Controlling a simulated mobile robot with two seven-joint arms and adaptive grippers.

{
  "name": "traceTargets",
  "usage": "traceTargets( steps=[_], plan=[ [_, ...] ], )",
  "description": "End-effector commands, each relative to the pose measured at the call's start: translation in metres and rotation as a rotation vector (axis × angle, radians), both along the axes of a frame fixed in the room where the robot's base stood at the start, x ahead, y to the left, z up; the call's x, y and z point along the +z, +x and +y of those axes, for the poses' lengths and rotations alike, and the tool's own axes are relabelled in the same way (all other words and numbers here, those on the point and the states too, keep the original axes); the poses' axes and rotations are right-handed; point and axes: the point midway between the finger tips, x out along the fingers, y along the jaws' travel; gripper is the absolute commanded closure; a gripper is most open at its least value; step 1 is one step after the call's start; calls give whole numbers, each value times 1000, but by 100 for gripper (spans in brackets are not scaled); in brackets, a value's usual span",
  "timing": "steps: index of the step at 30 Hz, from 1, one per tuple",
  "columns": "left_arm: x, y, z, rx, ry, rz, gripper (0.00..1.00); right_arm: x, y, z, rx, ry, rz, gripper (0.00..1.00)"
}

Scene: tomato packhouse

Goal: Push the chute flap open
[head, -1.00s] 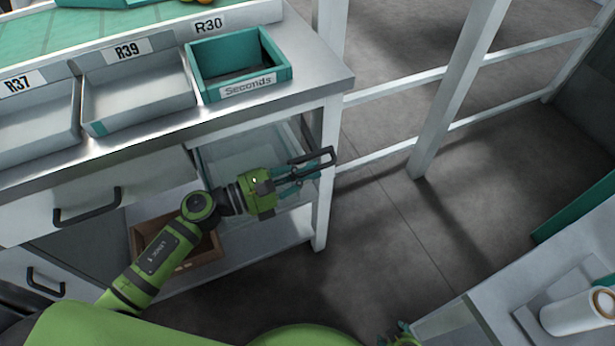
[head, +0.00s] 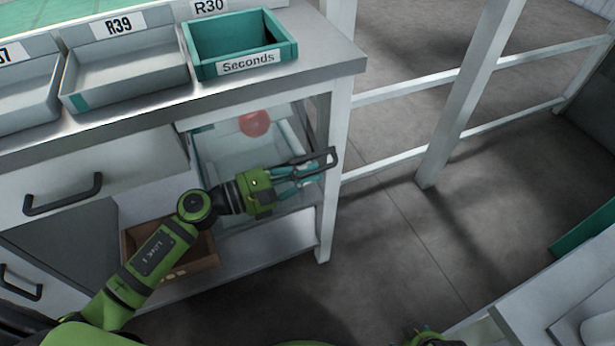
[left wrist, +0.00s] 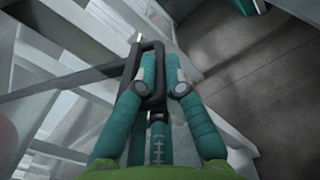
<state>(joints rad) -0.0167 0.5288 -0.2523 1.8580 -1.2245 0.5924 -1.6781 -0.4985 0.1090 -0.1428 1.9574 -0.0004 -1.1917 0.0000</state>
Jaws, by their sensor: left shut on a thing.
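The chute, with its clear flap (head: 235,150), sits under the right end of the bench. A black loop handle (head: 328,157) is at its right side, near the bench leg. My left gripper (head: 300,173) is shut on the handle. In the left wrist view, the teal fingers close about the handle (left wrist: 159,62). A red tomato (head: 255,123) shows in the chute area, above and left of the gripper. I cannot tell how far the flap is open. A small part of my right gripper (head: 424,338) shows at the bottom edge; its fingers are not clear.
On the bench (head: 335,63) stand a teal "Seconds" crate (head: 285,50) and grey bins, one labelled R39 (head: 125,80). A brown box (head: 130,240) is on the lower shelf behind my left arm. White posts and rails (head: 450,110) stand at right. The floor between is clear.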

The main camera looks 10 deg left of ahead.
Motion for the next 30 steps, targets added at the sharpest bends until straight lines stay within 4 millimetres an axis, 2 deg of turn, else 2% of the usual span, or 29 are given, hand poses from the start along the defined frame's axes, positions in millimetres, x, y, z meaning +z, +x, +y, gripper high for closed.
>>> traceTargets(
  steps=[6, 14, 15, 17, 18, 20, 23, 26, 27, 29, 30],
  plan=[
    [-4, 2, 2, 3, 8, -11, 100, 12, -1, 0, -2, -1, 1, 32],
    [-3, 2, 2, 2, 9, -11, 100, 13, -1, 0, -2, -1, 1, 32],
    [-3, 2, 2, 2, 9, -11, 100, 13, -1, 0, -2, -1, 1, 40],
    [-3, 2, 2, 2, 9, -11, 100, 14, 2, 0, 0, 1, -8, 64],
    [-3, 2, 2, 2, 9, -11, 100, 17, 6, 2, 6, 3, -27, 80],
    [-3, 2, 2, 2, 8, -10, 100, 27, 19, 6, 21, 13, -78, 100],
    [-3, 2, 2, 2, 8, -10, 100, 60, 56, 22, 69, 49, -237, 100],
    [-3, 2, 2, 2, 8, -10, 100, 115, 96, 50, 140, 116, -458, 100],
    [-3, 1, 2, 2, 8, -10, 100, 142, 109, 64, 173, 151, -551, 100],
    [-3, 2, 1, 2, 8, -10, 100, 181, 123, 84, 219, 209, -680, 100],
    [-3, 2, 1, 1, 8, -10, 100, 206, 127, 96, 250, 250, -759, 100]
  ],
)
